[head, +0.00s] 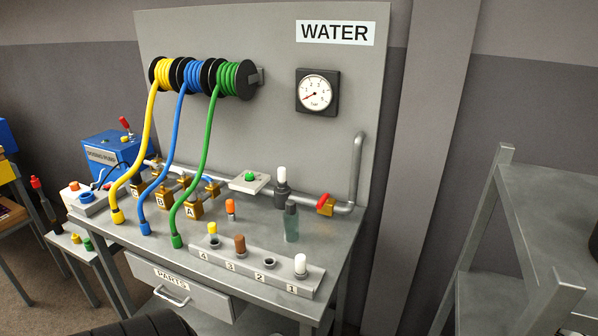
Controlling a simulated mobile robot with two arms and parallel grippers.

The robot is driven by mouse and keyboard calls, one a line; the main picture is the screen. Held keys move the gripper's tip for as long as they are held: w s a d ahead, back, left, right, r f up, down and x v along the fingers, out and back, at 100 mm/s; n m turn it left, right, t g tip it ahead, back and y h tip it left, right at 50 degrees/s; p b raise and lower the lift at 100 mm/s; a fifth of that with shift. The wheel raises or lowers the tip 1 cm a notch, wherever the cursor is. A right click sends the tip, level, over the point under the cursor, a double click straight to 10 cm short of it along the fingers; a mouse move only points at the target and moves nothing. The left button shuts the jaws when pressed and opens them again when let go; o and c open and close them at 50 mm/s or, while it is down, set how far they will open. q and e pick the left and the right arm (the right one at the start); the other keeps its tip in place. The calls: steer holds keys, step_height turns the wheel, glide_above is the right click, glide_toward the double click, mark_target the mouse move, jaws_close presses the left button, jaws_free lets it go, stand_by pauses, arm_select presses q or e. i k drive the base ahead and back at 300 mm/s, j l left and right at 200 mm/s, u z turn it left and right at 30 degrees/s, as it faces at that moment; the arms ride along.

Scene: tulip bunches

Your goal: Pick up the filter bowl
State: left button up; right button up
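A translucent dark grey-green cylinder (291,222), which looks like the filter bowl, stands upright on the grey workbench (330,240). It is behind the numbered rack and in front of the pipe. A dark grey fitting with a white cylinder on top (281,188) sits on the pipe line just behind and left of it. Neither of my grippers shows in the head view.
A rack (258,264) at the bench front holds yellow, brown and white pieces; slot 2 looks empty. A small orange-topped piece (231,210) stands to the left. Yellow, blue and green hoses (204,150) hang left. A red-handled valve (325,204) is right.

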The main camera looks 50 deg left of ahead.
mark_target(290, 216)
steer(key=u, duration=1.65)
steer(key=i+j+z, duration=0.15)
steer(key=z, duration=0.2)
steer(key=i+j+z, duration=0.1)
steer(key=j+z, duration=0.25)
